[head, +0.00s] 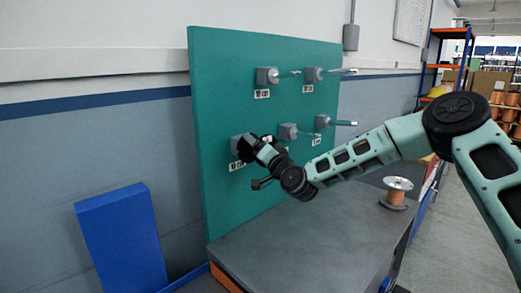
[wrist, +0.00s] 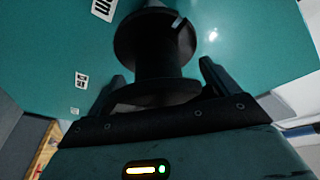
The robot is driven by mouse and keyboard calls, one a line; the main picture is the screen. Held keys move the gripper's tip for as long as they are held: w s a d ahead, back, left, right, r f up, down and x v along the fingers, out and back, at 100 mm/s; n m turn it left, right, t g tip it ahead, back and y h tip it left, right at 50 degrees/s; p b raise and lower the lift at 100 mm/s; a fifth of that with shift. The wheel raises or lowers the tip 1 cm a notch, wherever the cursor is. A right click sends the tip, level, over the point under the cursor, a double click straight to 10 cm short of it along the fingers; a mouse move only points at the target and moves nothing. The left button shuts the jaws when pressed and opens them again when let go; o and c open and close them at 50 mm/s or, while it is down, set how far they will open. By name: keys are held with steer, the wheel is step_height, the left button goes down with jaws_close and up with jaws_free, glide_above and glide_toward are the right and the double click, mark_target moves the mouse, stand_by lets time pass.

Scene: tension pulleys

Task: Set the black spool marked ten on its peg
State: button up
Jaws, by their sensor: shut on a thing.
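A black spool (wrist: 152,38) sits between the two fingers of my gripper (wrist: 162,82) in the wrist view, its flanges above and below the fingers. My gripper is shut on it. A small pale bar crosses the edge of its upper flange; I cannot tell what that is. In the head view the spool (head: 246,149) is a dark shape against the teal board (head: 215,195), in front of the lower left peg mount (head: 235,144). My gripper hides that peg, so I cannot tell whether the spool is around it. No number on the spool is readable.
Other pegs stick out of the board: top left (head: 289,73), top right (head: 340,71), lower middle (head: 305,134) and lower right (head: 343,123). A copper-wound spool (head: 397,191) stands on the dark table (head: 330,235). A blue panel (head: 122,240) stands at the left.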

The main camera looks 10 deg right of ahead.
steer(key=o, duration=0.8)
steer(key=shift+o, duration=0.2)
steer(key=b+v, duration=0.2)
steer(key=v, duration=1.5)
steer(key=shift+s+b, duration=0.2)
steer(key=shift+b, duration=0.15)
steer(key=shift+a, duration=0.1)
